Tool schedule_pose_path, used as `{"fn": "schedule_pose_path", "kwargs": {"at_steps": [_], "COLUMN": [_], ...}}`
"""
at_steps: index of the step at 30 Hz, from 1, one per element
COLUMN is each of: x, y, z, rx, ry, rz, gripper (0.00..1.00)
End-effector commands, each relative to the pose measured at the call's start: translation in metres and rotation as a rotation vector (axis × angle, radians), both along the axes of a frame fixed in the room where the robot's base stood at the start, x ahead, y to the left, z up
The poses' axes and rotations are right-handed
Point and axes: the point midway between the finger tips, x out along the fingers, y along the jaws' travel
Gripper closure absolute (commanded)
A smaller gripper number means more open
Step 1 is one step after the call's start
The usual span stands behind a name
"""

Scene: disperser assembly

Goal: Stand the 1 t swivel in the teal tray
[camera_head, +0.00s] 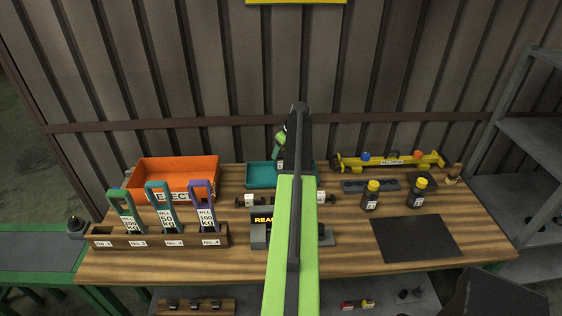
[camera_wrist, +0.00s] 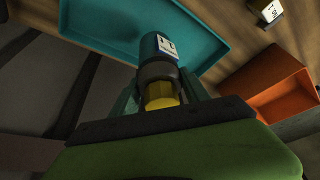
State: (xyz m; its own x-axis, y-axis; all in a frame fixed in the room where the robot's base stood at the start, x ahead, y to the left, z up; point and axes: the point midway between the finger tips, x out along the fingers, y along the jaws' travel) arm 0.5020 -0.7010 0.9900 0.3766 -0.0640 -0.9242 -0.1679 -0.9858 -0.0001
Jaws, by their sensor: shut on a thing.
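My gripper (camera_wrist: 160,88) is shut on a swivel with a yellow end, a grey collar and a dark teal body (camera_wrist: 150,47) with a white label. I cannot read the label for certain. The swivel's far end points at the teal tray (camera_wrist: 205,45), and I cannot tell whether it touches the tray floor. In the head view the teal tray (camera_head: 260,176) is at the back middle of the bench, partly hidden by my arm. My gripper (camera_head: 280,152) is over it, and only a bit of the held swivel's label shows.
Two dark yellow-topped swivels (camera_head: 371,197) stand to the right. An orange bin (camera_head: 178,178) is left of the tray. A wooden rack (camera_head: 160,238) holds coloured shackle-like pieces. A yellow beam (camera_head: 390,162) lies at the back right. A black mat (camera_head: 415,238) lies bare at front right.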

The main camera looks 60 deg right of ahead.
Motion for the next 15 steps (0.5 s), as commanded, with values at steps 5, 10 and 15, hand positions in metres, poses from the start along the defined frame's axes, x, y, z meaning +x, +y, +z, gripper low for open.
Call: {"fn": "schedule_pose_path", "kwargs": {"at_steps": [5,10,15], "x": [0.0,0.0,0.0], "y": [0.001,0.001,0.001], "z": [-0.02,-0.043,-0.039], "rx": [0.0,0.0,0.001], "ry": [-0.001,-0.001,-0.001], "rz": [0.0,0.0,0.0], "gripper": [1.0,1.0,1.0]}}
